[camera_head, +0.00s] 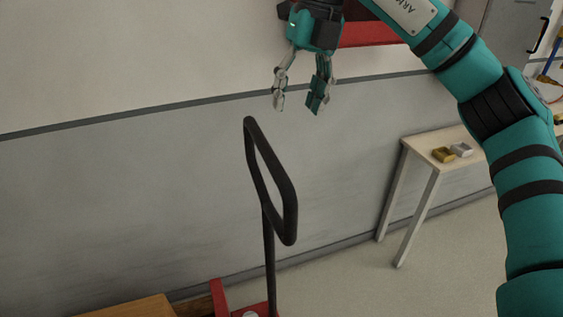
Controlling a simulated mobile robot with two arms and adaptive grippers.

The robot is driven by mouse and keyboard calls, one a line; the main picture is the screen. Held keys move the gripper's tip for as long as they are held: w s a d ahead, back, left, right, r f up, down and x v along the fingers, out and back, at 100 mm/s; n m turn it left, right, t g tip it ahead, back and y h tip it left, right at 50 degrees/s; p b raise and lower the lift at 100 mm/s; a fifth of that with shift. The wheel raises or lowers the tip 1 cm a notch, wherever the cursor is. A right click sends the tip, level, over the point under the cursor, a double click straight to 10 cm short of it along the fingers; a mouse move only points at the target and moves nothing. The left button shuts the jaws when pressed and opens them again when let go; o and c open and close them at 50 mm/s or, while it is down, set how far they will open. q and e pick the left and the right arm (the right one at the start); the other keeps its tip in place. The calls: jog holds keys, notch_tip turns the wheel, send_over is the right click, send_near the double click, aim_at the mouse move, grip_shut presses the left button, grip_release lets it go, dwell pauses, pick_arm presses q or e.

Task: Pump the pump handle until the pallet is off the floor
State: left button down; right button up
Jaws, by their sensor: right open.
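The pump handle (270,175) is a black loop on a dark shaft, standing up from a red pallet-truck base (222,297) at the bottom of the head view. A brown wooden surface (130,307), perhaps the pallet or its load, shows at the bottom left edge. Whether the pallet touches the floor cannot be seen. My right gripper (298,105) is open and empty. Its fingers point down and appear above the top of the handle loop, apart from it in the picture. My left gripper is not in view.
A light table (430,143) with a gold block (443,155) and a silver block (461,150) stands at the right, partly behind my right arm. A red object (375,33) is on the wall behind my gripper. A grey cabinet (508,35) is at the upper right. Floor between handle and table is clear.

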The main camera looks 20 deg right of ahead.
send_near(281, 165)
jog(key=p+x, duration=0.2)
jog(key=x, duration=0.6)
jog(key=shift+f, duration=0.45)
jog(key=shift+w+a+f, duration=0.1)
jog(key=shift+w+f, duration=0.05)
jog(key=shift+f, duration=0.2)
jog(key=c, duration=1)
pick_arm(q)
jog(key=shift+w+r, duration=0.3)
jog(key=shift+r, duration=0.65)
pick_arm(e)
grip_shut()
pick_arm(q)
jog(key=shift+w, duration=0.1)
